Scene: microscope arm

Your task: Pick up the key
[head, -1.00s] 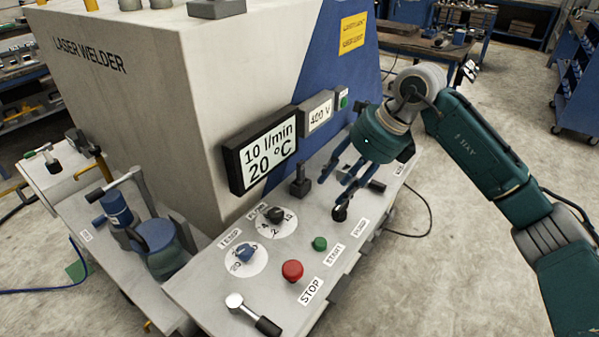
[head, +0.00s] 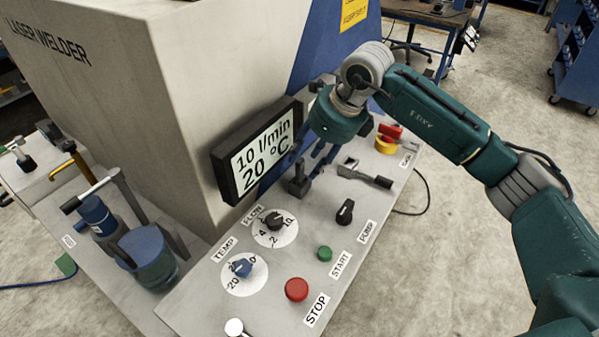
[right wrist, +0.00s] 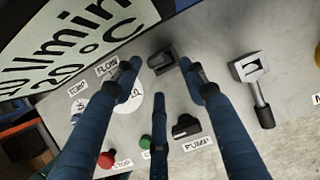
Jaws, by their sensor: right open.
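No object is clearly recognisable as a key. A small black upright piece (head: 298,183) stands on the grey control panel (head: 215,290) below the display; it shows as a dark block in the right wrist view (right wrist: 163,62). To its right is a grey slotted fitting with a dark handle (head: 366,175), also in the right wrist view (right wrist: 252,80). I cannot tell whether either is the key. My right gripper (head: 318,165) is open and empty, its fingers pointing down beside the black piece and partly overlapping it in view. My left gripper is out of view.
The display (head: 255,150) and the welder housing (head: 130,95) stand close behind the gripper. The panel carries a black pump knob (head: 345,211), green button (head: 325,254), red stop button (head: 296,290), two dials and a red-and-yellow switch (head: 389,138).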

